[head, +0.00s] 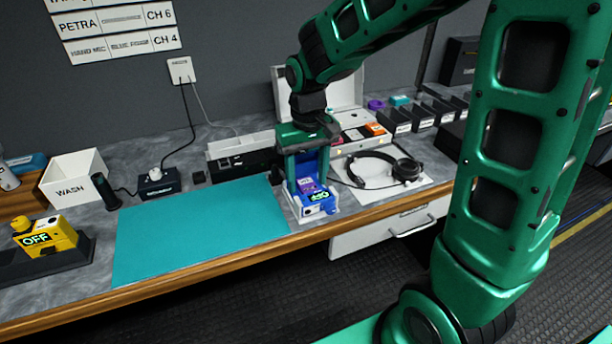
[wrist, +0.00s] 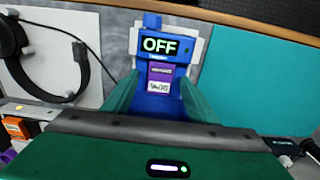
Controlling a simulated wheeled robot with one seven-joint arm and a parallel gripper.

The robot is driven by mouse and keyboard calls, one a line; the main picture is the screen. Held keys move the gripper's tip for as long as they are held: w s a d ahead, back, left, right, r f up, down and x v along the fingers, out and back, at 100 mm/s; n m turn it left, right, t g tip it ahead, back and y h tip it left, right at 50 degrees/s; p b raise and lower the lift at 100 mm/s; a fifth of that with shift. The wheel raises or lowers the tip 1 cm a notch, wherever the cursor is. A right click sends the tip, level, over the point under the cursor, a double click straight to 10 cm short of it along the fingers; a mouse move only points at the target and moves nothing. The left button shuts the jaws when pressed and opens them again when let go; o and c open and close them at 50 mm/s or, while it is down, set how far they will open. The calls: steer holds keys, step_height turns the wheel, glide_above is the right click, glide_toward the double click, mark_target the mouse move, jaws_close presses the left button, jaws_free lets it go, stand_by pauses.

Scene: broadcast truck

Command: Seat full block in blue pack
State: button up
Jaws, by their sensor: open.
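The blue pack (head: 326,207) stands in a white cradle (head: 297,213) at the bench's front edge, its screen reading OFF. In the wrist view the pack (wrist: 150,21) is at the top centre. A purple block (wrist: 160,71) with a white label lies in the pack's bay behind the screen; it also shows in the head view (head: 306,186). I cannot tell whether it is pressed fully down. My gripper (head: 307,178) points down over the pack, its green fingers apart on either side of the block. In the wrist view the gripper (wrist: 160,88) appears clear of the block.
A teal mat (head: 200,225) lies clear to the left. Headphones (head: 385,168) on a white sheet lie close on the right. A yellow pack (head: 48,240) reading OFF and a white WASH bin (head: 75,180) stand far left. Small dark bins (head: 425,112) line the back right.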

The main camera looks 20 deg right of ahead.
mark_target(307, 184)
step_height(307, 184, up, 11)
steer(key=shift+f, duration=0.15)
stand_by(0.4)
stand_by(0.4)
steer(key=s+d+f+m, duration=0.3)
steer(key=s+d, duration=0.5)
steer(key=s, duration=0.3)
steer(key=s+d+f+m, duration=0.2)
steer(key=s+d+m, duration=0.1)
steer(key=s+d, duration=0.6)
steer(key=s, duration=0.3)
steer(key=shift+s+d+f, duration=0.15)
steer(key=shift+d+f, duration=0.1)
steer(key=shift+f, duration=0.15)
